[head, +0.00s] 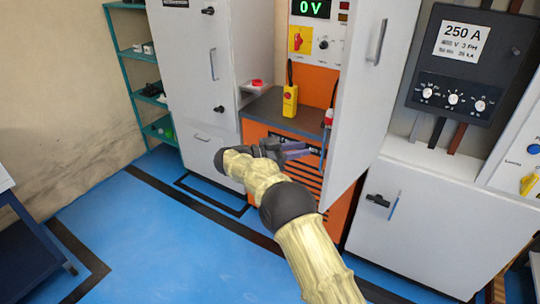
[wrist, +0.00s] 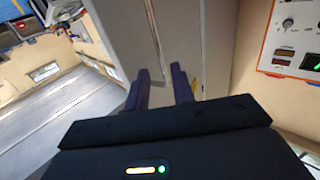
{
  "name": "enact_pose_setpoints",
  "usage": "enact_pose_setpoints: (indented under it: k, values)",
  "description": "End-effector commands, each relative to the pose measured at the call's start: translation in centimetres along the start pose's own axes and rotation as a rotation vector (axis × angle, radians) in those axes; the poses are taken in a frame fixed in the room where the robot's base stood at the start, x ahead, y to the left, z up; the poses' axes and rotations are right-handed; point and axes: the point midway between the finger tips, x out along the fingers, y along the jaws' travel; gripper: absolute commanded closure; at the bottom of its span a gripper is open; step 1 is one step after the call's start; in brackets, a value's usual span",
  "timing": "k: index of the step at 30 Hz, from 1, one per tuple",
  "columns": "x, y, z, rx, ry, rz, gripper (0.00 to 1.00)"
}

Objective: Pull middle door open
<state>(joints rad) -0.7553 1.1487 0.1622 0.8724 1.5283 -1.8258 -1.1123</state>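The middle door (head: 371,110) is a tall white panel with a vertical handle (head: 379,42). It stands swung out to the right of the middle cabinet, whose orange inside shows. My gripper (head: 308,150) is in front of the orange lower part, left of the door. In the wrist view, my gripper's two dark fingers (wrist: 160,79) are apart with nothing visible between them. A pale panel with a long vertical handle (wrist: 153,28) is beyond them. I cannot tell whether it is the middle door. Whether the fingers touch anything is unclear.
The left cabinet (head: 189,62) is closed. A yellow pendant (head: 290,101) stands on the dark shelf (head: 262,110). A white cabinet (head: 420,225) and a dark 250 A box (head: 465,60) are at right.

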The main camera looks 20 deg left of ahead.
Motion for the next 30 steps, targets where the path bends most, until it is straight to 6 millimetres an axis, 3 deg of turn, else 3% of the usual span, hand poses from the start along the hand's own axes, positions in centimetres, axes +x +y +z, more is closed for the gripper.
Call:
enact_pose_setpoints:
  k: [9, 12, 18, 30]
  values:
    - [-6.5, 0.0, 0.1, 0.003, 0.0, -0.002, 0.75]
    - [-7.7, -0.1, 0.0, 0.003, 0.001, -0.001, 0.75]
    - [-9.0, 0.0, -0.1, 0.001, 0.001, 0.001, 0.75]
    - [-9.0, 0.0, -0.1, 0.001, 0.002, 0.001, 0.75]
